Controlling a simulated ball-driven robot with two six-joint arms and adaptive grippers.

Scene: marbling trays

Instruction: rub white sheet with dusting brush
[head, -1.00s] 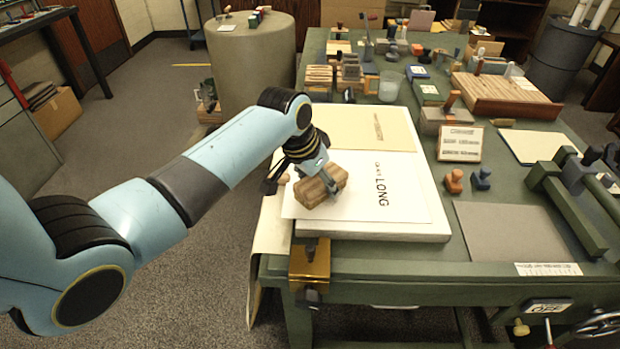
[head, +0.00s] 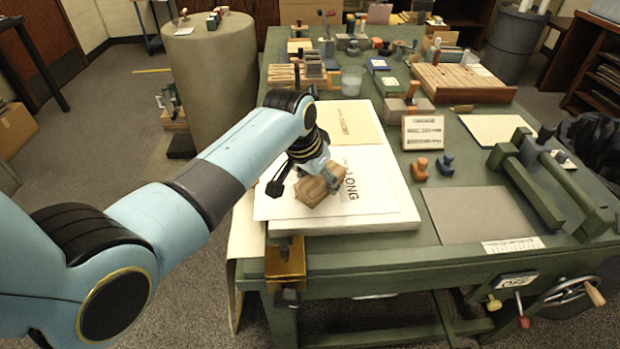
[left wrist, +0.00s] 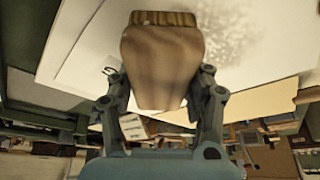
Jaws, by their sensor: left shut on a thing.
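My left gripper (head: 330,178) is shut on the dusting brush (head: 312,191), a brown wooden block. In the left wrist view the brush (left wrist: 160,62) sits between the two fingers, with its ridged, bristle-like end at the top of the picture. The white sheet (head: 378,200) lies on a pale board on the green table, with the word LONG printed on it. The brush is over the left part of the sheet; I cannot tell if it touches. In the left wrist view the sheet (left wrist: 270,35) shows a speckled grey patch beside the brush. My right gripper is not in view.
A tan sheet (head: 352,122) lies behind the white sheet on the same board. A framed text block (head: 423,132), an orange stamp (head: 419,166) and a blue one (head: 445,163) stand to the right. A brass clamp (head: 286,262) sits at the table's front edge.

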